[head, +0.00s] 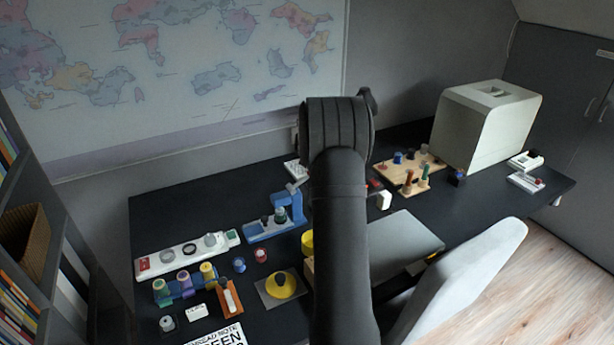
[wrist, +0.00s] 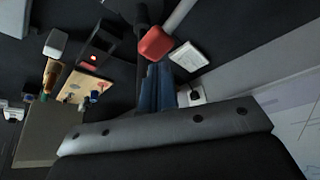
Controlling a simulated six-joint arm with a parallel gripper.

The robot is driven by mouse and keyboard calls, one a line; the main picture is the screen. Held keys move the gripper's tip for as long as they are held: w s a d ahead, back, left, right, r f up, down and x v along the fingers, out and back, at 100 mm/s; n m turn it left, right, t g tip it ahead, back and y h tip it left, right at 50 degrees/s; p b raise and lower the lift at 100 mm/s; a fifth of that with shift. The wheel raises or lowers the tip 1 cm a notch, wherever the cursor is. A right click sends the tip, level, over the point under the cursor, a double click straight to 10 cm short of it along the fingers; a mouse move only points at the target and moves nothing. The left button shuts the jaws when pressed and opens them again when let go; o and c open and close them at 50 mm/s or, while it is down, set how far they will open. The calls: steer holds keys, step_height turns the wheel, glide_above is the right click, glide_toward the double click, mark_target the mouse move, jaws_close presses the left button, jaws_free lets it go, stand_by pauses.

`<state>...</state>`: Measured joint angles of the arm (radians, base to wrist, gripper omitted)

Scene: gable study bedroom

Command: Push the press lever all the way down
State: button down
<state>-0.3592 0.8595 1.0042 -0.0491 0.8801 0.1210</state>
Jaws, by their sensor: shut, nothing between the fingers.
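The blue press (head: 290,206) stands on the dark desk in the head view, just left of my arm. Its grey lever rod (head: 298,184) slants up and passes behind my arm, which hides its end. In the wrist view the lever shows as a grey rod (wrist: 182,14) with a red knob (wrist: 155,43) at its end. My gripper (wrist: 158,68) is shut and empty, with its fingertips close to the red knob. I cannot tell whether they touch it. My arm hides the fingers in the head view.
A white switch box (wrist: 189,56) and a wall socket (wrist: 191,96) are close by. A wooden peg board (head: 400,174) and large pale box (head: 485,125) stand right. A laptop-like grey panel (head: 405,243), a white tray (head: 165,262) and a yellow dome (head: 282,285) surround the front.

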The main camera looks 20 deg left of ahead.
steer(key=shift+f, duration=0.15)
steer(key=shift+f, duration=2.5)
steer(key=shift+r, duration=4.6)
steer(key=shift+f, duration=0.1)
steer(key=shift+f, duration=2.7)
